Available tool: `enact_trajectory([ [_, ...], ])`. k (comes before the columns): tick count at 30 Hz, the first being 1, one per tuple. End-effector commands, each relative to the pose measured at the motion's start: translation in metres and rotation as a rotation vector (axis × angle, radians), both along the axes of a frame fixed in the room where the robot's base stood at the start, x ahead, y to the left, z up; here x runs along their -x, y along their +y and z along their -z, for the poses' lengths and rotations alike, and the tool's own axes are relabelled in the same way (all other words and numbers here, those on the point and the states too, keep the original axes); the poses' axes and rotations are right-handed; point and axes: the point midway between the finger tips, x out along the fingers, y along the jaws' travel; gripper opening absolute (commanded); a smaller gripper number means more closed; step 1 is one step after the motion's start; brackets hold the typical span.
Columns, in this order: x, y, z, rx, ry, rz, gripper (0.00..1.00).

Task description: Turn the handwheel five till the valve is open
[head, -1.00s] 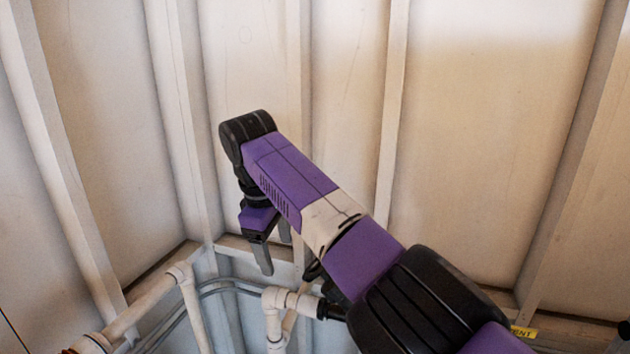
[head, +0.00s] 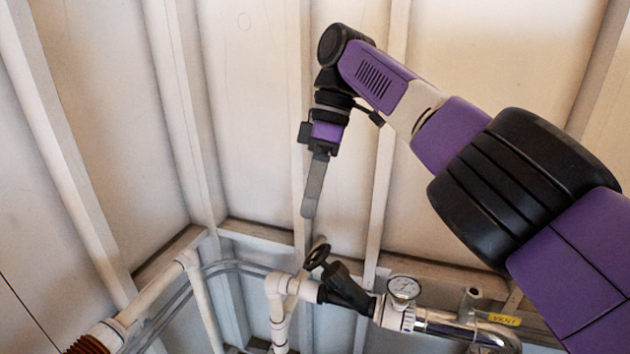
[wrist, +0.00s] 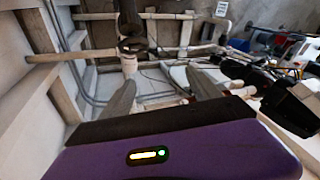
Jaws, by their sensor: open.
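A small black handwheel (head: 317,257) sits on a black angled valve body (head: 344,287) in the white pipe run, low in the middle of the head view. I cannot read a number five on it. My gripper (head: 309,214) hangs down above the handwheel, a little apart from it, its fingers seen nearly edge-on. In the wrist view the two grey fingers of my gripper (wrist: 158,92) are spread with nothing between them. A dark round part (wrist: 133,45), likely the handwheel, shows beyond and between the fingertips there.
A pressure gauge (head: 403,288) stands right of the valve, above a shiny metal pipe (head: 450,326). A yellow label (head: 506,320) hangs farther right. White pipes (head: 160,285) and grey conduits run at the left. Ribbed walls close the back.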

Motion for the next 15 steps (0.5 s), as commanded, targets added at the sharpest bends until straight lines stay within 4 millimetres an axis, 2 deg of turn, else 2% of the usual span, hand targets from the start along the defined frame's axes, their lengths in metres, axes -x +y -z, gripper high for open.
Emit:
enact_trajectory([
  [6,0.0032,-0.0056,-0.0142,-0.038,0.017,-0.017,0.72],
  [15,0.0037,-0.0062,-0.0151,-0.043,0.019,-0.019,0.72],
])
